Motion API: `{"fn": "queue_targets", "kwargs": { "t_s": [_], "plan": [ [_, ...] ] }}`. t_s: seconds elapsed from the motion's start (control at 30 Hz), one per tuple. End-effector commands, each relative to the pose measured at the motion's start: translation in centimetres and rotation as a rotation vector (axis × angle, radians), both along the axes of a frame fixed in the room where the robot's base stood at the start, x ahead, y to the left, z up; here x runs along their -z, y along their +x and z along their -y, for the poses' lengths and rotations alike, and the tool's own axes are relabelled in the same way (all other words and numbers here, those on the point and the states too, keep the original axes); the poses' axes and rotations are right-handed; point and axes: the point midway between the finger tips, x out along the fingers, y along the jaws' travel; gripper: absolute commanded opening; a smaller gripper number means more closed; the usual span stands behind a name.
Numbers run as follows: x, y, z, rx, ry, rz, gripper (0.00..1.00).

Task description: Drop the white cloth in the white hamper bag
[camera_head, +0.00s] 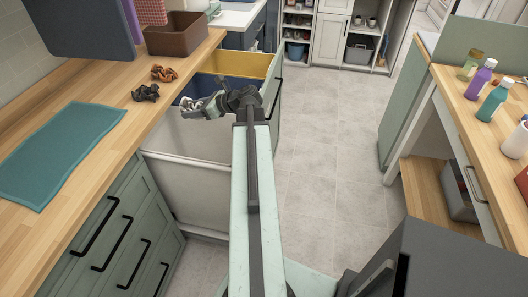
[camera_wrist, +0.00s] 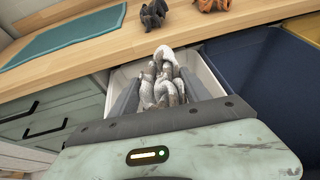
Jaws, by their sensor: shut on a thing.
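The white cloth (camera_wrist: 162,82) is a crumpled, whitish-grey bundle between the two fingers of my gripper (camera_wrist: 160,88) in the wrist view. In the head view my gripper (camera_head: 212,104) is shut on the cloth (camera_head: 192,104), above the pulled-out hamper unit. The white hamper bag (camera_head: 203,138) is the nearest compartment there, open at the top. In the wrist view the pale bag (camera_wrist: 206,75) lies below and around the held cloth, partly hidden by my fingers. The cloth appears above the bag's opening; its exact height is hard to tell.
A blue bag (camera_wrist: 262,70) and a yellow bag (camera_head: 238,63) sit beyond the white one. A wooden counter on the left holds a teal towel (camera_head: 60,150), a dark cloth (camera_head: 146,92), an orange-brown cloth (camera_head: 164,73) and a brown box (camera_head: 176,38). Floor on the right is clear.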

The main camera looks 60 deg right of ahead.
Motion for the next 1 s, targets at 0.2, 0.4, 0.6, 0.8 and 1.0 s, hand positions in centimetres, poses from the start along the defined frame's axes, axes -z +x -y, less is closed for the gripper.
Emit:
{"fn": "queue_targets", "kwargs": {
  "t_s": [0.2, 0.4, 0.6, 0.8, 1.0],
  "plan": [
    [2.3, 0.0, 0.0, -0.001, 0.000, 0.000, 0.15],
    [2.0, 0.0, -0.1, -0.001, 0.000, 0.000, 0.15],
    [2.0, 0.1, -0.1, -0.001, 0.000, 0.000, 0.80],
    [2.0, 0.0, -0.1, -0.001, -0.001, 0.000, 0.80],
    [0.6, -2.4, 0.2, 0.001, 0.001, 0.000, 0.80]
  ]
}}
